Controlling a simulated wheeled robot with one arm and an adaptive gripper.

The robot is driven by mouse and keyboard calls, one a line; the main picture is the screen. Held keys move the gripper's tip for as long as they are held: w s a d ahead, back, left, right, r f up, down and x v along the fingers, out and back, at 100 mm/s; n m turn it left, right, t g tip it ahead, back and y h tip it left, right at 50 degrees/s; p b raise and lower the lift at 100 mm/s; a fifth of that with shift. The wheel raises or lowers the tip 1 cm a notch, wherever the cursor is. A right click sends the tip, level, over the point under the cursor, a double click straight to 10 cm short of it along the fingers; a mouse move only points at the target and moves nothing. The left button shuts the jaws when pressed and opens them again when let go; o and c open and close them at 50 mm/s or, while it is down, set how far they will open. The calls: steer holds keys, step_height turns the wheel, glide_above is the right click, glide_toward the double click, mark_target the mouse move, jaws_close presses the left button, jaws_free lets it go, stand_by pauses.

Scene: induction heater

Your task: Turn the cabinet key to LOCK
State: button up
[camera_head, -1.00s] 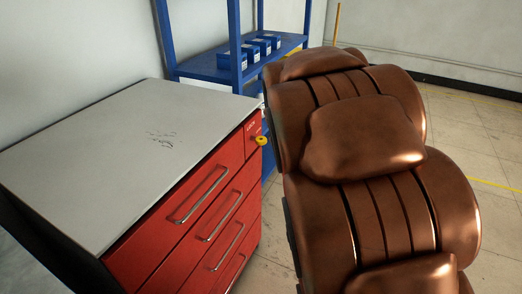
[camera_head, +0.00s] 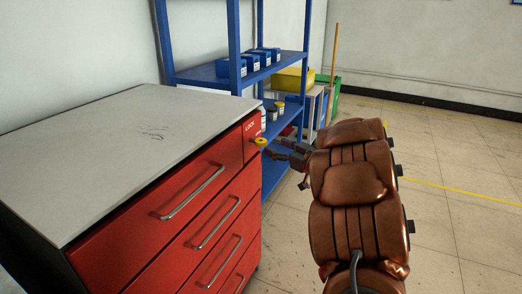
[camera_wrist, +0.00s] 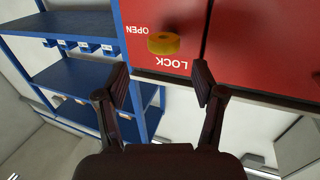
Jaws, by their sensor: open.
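The yellow cabinet key (camera_head: 260,142) sticks out near the upper right corner of the red cabinet (camera_head: 150,230), just below the word LOCK. In the wrist view the key (camera_wrist: 163,43) shows as a thick yellow head on the red front. In the head view my gripper (camera_head: 282,151) is right beside the key. Contact is not visible.
A blue shelf rack (camera_head: 205,78) with blue bins stands behind the cabinet. Drawer handles (camera_head: 195,192) jut from the cabinet front. A yellow bin (camera_head: 293,79) stands at the back. Floor to the right is clear.

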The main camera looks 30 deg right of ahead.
mark_target(266, 144)
steer(key=shift+f+y, duration=0.25)
steer(key=shift+y, duration=0.05)
steer(key=shift+w+a, duration=0.1)
steer(key=shift+a, duration=0.1)
steer(key=b+x, duration=0.1)
steer(key=x, duration=0.6)
steer(key=shift+w+r, duration=0.1)
steer(key=shift+w, duration=0.1)
steer(key=c, duration=1.2)
steer(key=shift+o, duration=0.2)
